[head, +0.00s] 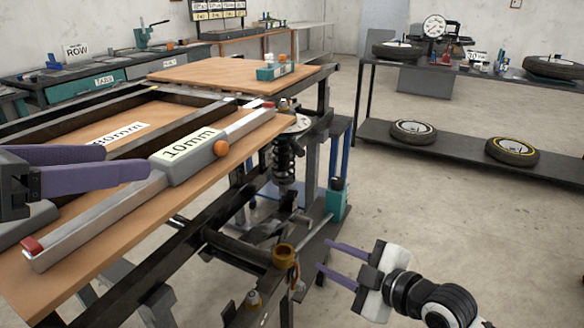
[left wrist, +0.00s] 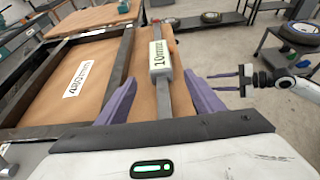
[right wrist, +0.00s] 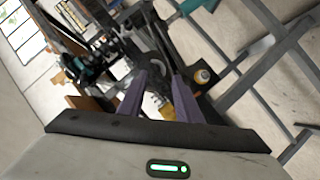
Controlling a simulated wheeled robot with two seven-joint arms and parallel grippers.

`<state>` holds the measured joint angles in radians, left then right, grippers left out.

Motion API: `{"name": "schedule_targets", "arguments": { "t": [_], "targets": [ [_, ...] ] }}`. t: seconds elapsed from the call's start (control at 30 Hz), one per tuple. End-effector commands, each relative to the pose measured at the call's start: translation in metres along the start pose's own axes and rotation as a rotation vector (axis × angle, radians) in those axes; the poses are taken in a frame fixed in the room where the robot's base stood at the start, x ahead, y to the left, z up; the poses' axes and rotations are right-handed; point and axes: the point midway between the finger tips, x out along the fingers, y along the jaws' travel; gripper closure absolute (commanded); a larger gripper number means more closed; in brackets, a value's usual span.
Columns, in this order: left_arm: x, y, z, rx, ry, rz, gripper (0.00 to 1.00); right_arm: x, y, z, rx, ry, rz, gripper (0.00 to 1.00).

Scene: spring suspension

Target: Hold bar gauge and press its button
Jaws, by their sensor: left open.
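The bar gauge (head: 100,217) is a long silver bar with red end blocks, lying along the right edge of the wooden bench top. In the left wrist view the bar (left wrist: 163,95) runs between the spread fingers, not gripped. My right gripper (head: 336,262) is open and empty, low to the right of the bench, apart from the gauge.
A dark frame labelled 480mm (left wrist: 82,80) lies left of the gauge. A spring strut (head: 284,160) and a brass-coloured cup (head: 284,255) stand beside the bench near my right gripper. A shelf with wheels (head: 413,131) is at the back right. Floor at right is clear.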

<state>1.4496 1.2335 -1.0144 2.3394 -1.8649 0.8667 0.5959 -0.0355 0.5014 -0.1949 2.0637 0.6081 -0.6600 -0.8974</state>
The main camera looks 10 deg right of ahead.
Motion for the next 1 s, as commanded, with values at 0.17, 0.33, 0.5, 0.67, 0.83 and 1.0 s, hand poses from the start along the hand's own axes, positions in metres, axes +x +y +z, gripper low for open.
{"name": "schedule_targets", "arguments": {
  "t": [0.17, 0.33, 0.5, 0.67, 0.83, 1.0],
  "targets": [
    [0.000, 0.000, 0.000, 0.000, 0.000, 0.000, 0.39, -0.009, 0.062, -0.089, -0.287, 0.210, 0.041, 0.69],
    [0.000, 0.000, 0.000, 0.000, 0.000, 0.000, 0.39, -0.031, 0.090, -0.164, -0.496, 0.393, 0.078, 0.69],
    [0.000, 0.000, 0.000, 0.000, 0.000, 0.000, 0.39, -0.052, 0.102, -0.208, -0.625, 0.505, 0.108, 0.69],
    [0.004, 0.000, 0.000, -0.001, 0.000, -0.001, 0.39, -0.060, 0.104, -0.222, -0.668, 0.541, 0.118, 0.69],
    [0.025, -0.001, 0.000, 0.000, 0.001, -0.004, 0.39, -0.060, 0.104, -0.223, -0.670, 0.544, 0.119, 0.69],
    [0.056, -0.002, 0.000, 0.000, 0.001, -0.004, 0.39, -0.060, 0.104, -0.222, -0.669, 0.543, 0.119, 0.69]
  ]
}}
